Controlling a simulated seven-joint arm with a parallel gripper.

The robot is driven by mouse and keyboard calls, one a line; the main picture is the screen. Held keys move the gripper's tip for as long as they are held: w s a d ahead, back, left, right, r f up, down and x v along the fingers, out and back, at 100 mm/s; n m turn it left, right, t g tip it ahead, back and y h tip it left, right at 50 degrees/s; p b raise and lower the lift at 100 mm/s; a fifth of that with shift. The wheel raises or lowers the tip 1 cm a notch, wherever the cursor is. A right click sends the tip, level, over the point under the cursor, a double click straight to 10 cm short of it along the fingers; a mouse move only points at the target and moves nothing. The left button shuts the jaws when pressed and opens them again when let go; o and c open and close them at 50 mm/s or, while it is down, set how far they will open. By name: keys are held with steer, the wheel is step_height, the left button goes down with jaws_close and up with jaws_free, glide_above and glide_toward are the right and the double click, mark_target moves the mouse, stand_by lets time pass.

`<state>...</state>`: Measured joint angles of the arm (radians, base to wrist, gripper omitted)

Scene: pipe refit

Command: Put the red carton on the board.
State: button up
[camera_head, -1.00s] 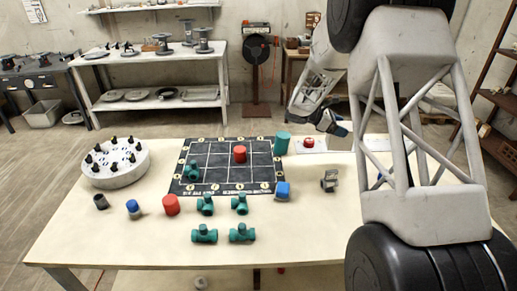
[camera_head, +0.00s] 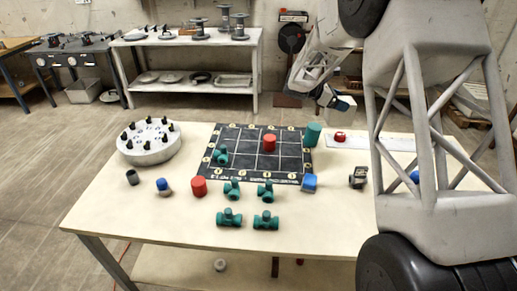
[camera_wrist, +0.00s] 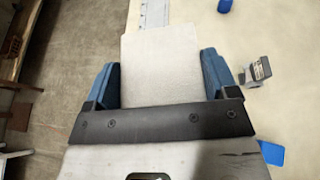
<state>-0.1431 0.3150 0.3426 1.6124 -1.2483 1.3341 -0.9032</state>
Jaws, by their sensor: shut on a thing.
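My gripper (camera_wrist: 160,84) is shut on a pale grey flat-faced block (camera_wrist: 160,62), which fills the space between its blue fingers in the wrist view. In the head view my gripper (camera_head: 338,102) is above the back right of the table. The black gridded board (camera_head: 243,164) lies mid-table, to the left of my gripper. A red cylinder (camera_head: 269,142) stands on the board, and another red cylinder (camera_head: 198,187) stands in front of its left side. A small red thing (camera_head: 340,136) is on a white strip below my gripper. I cannot make out a red box-shaped carton.
A teal cylinder (camera_head: 312,134) stands at the board's back right corner. Several teal pipe fittings (camera_head: 266,220) lie in front. A round white holder (camera_head: 148,145) stands at left.

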steer(key=w+a+n+t+y, duration=0.1)
steer(key=a+n+t+y, duration=0.5)
steer(key=a, duration=3.6)
step_height(320, 180, down, 5)
steer(key=shift+r+n+t+h, duration=0.1)
steer(key=shift+n+t+h, duration=0.7)
steer(key=shift+t+h, duration=0.25)
step_height(320, 180, down, 6)
steer(key=shift+f, duration=0.3)
steer(key=shift+f, duration=1.75)
steer(key=shift+f, duration=0.1)
